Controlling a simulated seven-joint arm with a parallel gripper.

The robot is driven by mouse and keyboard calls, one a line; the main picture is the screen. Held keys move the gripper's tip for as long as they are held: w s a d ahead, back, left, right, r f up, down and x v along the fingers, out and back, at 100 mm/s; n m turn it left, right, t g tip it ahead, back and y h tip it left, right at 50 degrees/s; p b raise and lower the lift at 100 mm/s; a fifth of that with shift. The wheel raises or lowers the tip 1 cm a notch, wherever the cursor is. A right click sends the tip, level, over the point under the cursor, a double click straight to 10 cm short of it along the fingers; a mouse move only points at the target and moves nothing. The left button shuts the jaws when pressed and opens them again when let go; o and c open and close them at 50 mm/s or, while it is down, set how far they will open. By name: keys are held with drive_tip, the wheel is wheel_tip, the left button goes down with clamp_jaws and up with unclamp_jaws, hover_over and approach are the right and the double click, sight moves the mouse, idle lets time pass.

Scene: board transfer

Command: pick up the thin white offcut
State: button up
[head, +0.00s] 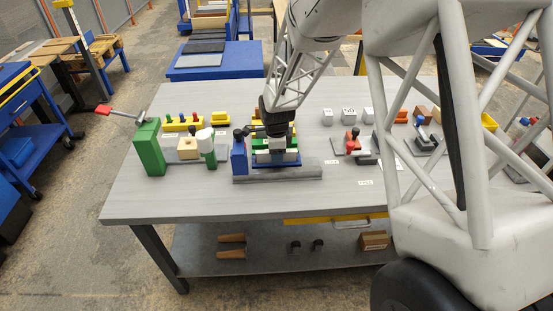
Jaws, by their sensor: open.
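My gripper (277,147) points down over a blue holder (275,164) on a grey base (277,178) near the middle of the table. A small white piece (263,157), which looks like the thin white offcut, lies at the holder just below my gripper. Green and yellow pieces show right behind it, partly covered by my gripper. My gripper is open; its fingertips are small and dark here, and I cannot tell whether they touch the white piece or straddle it.
A blue upright block (239,156) stands close to the left of my gripper. A red-handled clamp (352,141) and numbered cubes (348,115) are to the right. The table's front left (170,203) is clear.

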clamp_jaws()
drive_tip(key=shift+r, duration=0.15)
drive_tip(key=shift+r, duration=0.4)
wheel_tip(320, 180, up, 3)
drive_tip(key=shift+s+f, duration=0.15)
drive_tip(key=s+d+r, duration=0.1)
drive_tip(key=s+d, duration=0.2)
drive_tip(key=s, duration=1.2)
drive_tip(key=shift+s+r, duration=0.15)
drive_tip(key=shift+s, duration=0.05)
